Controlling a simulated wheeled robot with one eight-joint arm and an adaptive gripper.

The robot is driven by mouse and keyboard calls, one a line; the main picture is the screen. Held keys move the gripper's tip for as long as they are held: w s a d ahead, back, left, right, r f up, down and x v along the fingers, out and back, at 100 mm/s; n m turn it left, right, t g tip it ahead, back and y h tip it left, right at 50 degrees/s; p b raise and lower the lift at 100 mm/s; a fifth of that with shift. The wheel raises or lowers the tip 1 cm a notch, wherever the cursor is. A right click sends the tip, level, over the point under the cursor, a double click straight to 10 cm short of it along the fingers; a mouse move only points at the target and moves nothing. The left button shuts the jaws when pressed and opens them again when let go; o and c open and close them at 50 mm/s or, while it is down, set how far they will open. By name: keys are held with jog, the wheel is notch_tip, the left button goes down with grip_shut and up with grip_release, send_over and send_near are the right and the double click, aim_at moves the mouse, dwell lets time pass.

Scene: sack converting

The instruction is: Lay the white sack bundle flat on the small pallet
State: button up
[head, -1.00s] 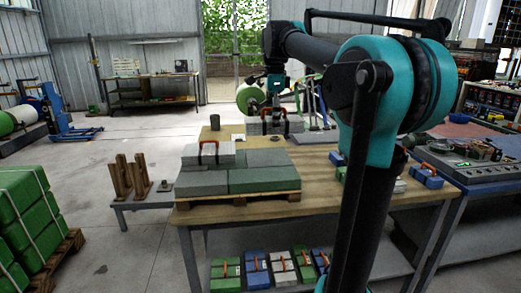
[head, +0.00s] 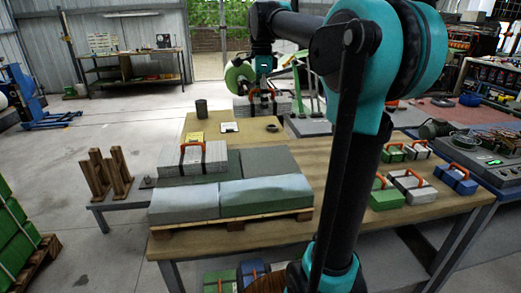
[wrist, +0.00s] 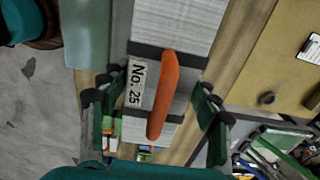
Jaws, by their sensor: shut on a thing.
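A pale white-grey sack bundle with dark straps and an orange handle hangs at my gripper (head: 264,92) beyond the stack in the head view. In the wrist view this bundle (wrist: 190,28) has a "No. 25" label and lies between the fingers of my gripper (wrist: 158,108), which is shut on it. The small pallet (head: 237,225) stands on the front of the table. Grey-green and pale blue-grey sack blocks (head: 264,190) cover its top. Another strapped white bundle (head: 204,159) with an orange handle lies on their back left.
The wooden table (head: 340,172) has clear room right of the pallet. Green, white and blue handled bundles (head: 388,196) stand at its right. Wooden stands (head: 107,175) are left.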

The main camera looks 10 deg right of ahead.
aim_at(261, 157)
notch_tip(261, 157, down, 17)
dwell(0.5)
jog(key=o, duration=1.3)
jog(key=shift+f, duration=0.1)
jog(key=shift+c, duration=0.2)
notch_tip(261, 157, up, 12)
